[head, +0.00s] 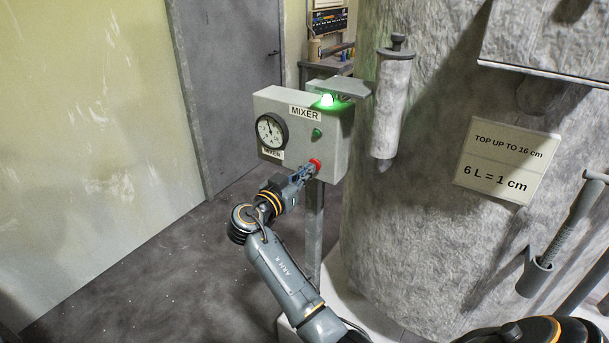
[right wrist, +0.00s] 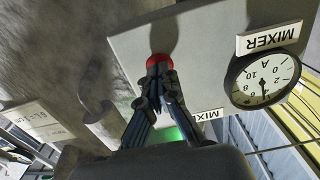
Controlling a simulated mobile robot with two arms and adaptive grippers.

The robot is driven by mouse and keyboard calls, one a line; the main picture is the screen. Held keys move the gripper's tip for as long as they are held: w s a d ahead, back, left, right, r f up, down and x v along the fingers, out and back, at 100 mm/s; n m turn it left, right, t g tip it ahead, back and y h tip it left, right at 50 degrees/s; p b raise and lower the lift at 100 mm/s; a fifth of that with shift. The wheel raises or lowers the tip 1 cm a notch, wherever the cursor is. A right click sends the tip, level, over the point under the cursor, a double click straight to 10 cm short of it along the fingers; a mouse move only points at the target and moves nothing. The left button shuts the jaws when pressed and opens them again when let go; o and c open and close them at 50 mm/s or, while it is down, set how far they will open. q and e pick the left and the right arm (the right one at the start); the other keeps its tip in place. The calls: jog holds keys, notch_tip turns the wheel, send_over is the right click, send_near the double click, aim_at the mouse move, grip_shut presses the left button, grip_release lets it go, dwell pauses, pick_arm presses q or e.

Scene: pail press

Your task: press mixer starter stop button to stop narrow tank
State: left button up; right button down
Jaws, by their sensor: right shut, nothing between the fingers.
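The mixer starter is a grey box (head: 333,147) on a post, labelled MIXER, beside the tank (head: 420,220). The lamp (head: 327,100) on its top glows green. A green button (head: 317,133) sits on its front, with the red stop button (head: 315,164) below. My right gripper (head: 306,172) is shut and empty, its tips at the red button. In the right wrist view the closed fingers (right wrist: 158,72) overlap the edge of the red button (right wrist: 157,61); I cannot tell whether it is pushed in. My left gripper is not in view.
A round dial gauge (head: 270,131) with a pointer is on the box's left side of the front; it also shows in the wrist view (right wrist: 262,80). A sign (head: 506,161) and a grey cylinder (head: 392,100) are on the tank. Floor (head: 150,265) at left is clear.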

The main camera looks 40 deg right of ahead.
jog(key=shift+w+d, duration=0.15)
jog(key=shift+d, duration=0.3)
jog(key=shift+a+b, duration=0.1)
jog(key=shift+b, duration=0.2)
jog(key=shift+b+v, duration=0.8)
jog(key=shift+v, duration=1.85)
